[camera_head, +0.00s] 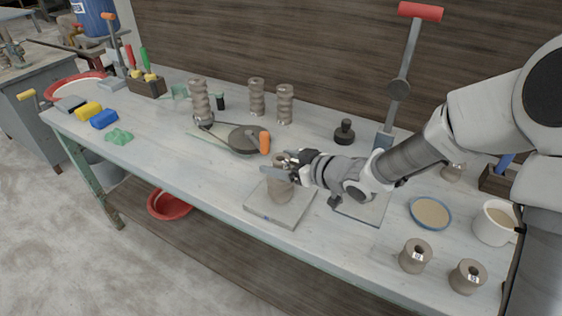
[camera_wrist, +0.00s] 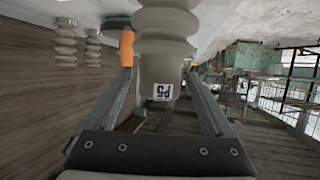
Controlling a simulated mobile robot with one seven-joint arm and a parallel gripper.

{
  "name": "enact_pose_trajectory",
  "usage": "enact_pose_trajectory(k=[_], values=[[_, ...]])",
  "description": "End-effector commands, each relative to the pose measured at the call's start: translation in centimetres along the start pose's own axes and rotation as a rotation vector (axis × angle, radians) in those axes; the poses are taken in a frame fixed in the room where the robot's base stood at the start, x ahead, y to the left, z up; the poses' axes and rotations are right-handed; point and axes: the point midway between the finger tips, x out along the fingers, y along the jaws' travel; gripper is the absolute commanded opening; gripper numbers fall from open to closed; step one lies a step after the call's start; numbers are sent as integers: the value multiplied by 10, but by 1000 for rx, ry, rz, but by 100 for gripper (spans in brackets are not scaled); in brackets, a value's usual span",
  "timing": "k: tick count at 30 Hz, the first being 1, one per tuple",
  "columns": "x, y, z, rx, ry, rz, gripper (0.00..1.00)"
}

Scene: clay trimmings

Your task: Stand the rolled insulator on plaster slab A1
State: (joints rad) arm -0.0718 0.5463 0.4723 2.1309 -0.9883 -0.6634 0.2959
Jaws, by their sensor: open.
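A grey-brown clay insulator (camera_head: 283,193) stands upright on the near plaster slab (camera_head: 263,211), seemingly resting on it. In the wrist view the ribbed insulator (camera_wrist: 165,50) carries a label that seems to read P5. My gripper (camera_head: 284,170) reaches in from the right at the insulator's upper part and hides some of it. In the wrist view my gripper (camera_wrist: 163,78) is open, with one finger on each side of the insulator and a gap beside the label. I cannot read a slab name.
A second slab (camera_head: 365,210) lies under my arm. Several ribbed insulators (camera_head: 256,98) stand at the back. A dark disc (camera_head: 243,139) and an orange-handled tool (camera_head: 264,143) lie behind the near slab. Two spools (camera_head: 415,256), a blue-rimmed bowl (camera_head: 430,212) and a mug (camera_head: 493,228) stand right.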

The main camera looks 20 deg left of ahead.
Motion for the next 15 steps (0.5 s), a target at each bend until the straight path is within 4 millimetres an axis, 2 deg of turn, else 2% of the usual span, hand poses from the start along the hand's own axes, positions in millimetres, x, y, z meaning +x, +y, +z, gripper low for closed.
enact_pose_trajectory(k=[5, 15], values=[[-20, 1, -4, -1, -2, 4, 87], [-93, 1, -5, 0, -1, 5, 87]])
